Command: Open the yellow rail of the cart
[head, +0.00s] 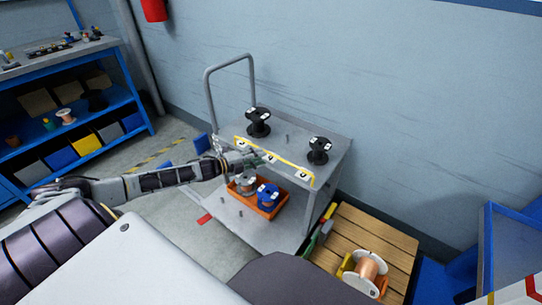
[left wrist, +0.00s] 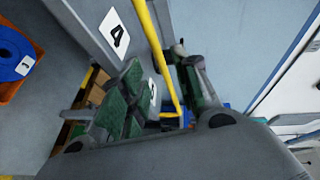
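The grey cart (head: 338,150) stands against the wall. Its yellow rail (head: 292,163) runs along the near edge of the top shelf, above white number tags. The rail also shows in the left wrist view (left wrist: 150,35). My left gripper (head: 258,158) is at the middle of the rail. In the left wrist view, its green-padded fingers (left wrist: 160,90) are apart, with the rail passing between them; I cannot tell whether they touch it. The gripper hides part of the rail and shelf edge in the head view. My right gripper is not in view.
Two black spools (head: 258,122) (head: 319,151) stand on the cart's top. An orange bin (head: 270,213) with spools sits on the lower shelf. A wooden pallet (head: 385,234) with a copper-coloured spool (head: 366,269) is at right. A blue shelf unit (head: 90,138) is at left.

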